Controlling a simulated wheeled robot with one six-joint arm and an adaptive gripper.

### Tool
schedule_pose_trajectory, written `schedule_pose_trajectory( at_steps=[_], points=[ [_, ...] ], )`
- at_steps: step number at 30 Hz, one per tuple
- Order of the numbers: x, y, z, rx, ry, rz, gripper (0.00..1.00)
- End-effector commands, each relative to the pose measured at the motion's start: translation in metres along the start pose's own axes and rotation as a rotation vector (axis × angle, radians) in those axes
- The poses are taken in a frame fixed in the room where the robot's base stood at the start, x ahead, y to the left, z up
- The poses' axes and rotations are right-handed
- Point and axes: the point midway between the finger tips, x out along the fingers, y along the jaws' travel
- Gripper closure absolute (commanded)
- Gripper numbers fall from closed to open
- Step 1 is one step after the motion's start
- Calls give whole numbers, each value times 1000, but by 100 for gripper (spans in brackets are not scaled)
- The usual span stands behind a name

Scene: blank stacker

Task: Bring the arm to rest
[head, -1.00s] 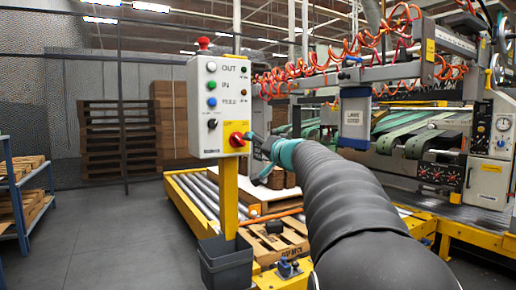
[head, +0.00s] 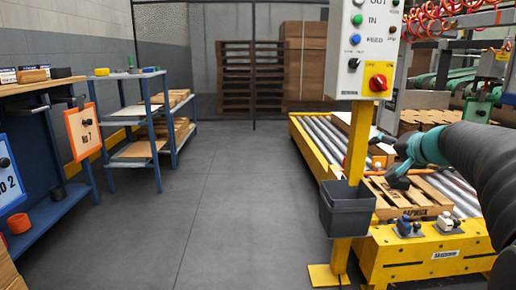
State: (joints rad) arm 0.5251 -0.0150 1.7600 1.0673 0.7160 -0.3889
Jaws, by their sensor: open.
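My gripper (head: 396,164), dark with a teal wrist, is at the right in the head view, at the end of my black-sleeved arm. Its jaws are open and nothing shows between them. It hangs above the wooden pallet on the roller conveyor, just right of the yellow post. The control box (head: 362,48) with its red rotary switch (head: 378,83) stands above and to the left of it, apart from the gripper in the picture.
A yellow roller conveyor (head: 322,150) with a pallet (head: 412,196) lies at the right. A grey bin (head: 347,208) hangs on the yellow post (head: 358,145). Blue shelving (head: 112,125) and a workbench (head: 45,85) stand left. The grey floor (head: 215,215) between is clear.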

Motion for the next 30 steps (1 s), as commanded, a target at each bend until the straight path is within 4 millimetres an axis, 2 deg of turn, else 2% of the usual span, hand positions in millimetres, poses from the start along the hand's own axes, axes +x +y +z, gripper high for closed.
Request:
schedule_pose_trajectory(
  at_steps=[1, 5, 9, 12, 15, 18, 21, 25, 27, 30],
  points=[
    [-8, 2, 27, -17, -62, 42, 17],
    [-32, 16, 101, -79, -219, 170, 17],
    [-74, 31, 176, -189, -368, 307, 17],
    [-109, 41, 220, -288, -449, 393, 17],
    [-143, 51, 252, -400, -505, 459, 17],
    [-174, 56, 277, -522, -541, 497, 17],
    [-197, 54, 292, -633, -550, 497, 17],
    [-215, 39, 302, -705, -535, 450, 17],
    [-221, 26, 301, -730, -517, 420, 17],
    [-224, 17, 302, -752, -511, 397, 17]
  ],
)
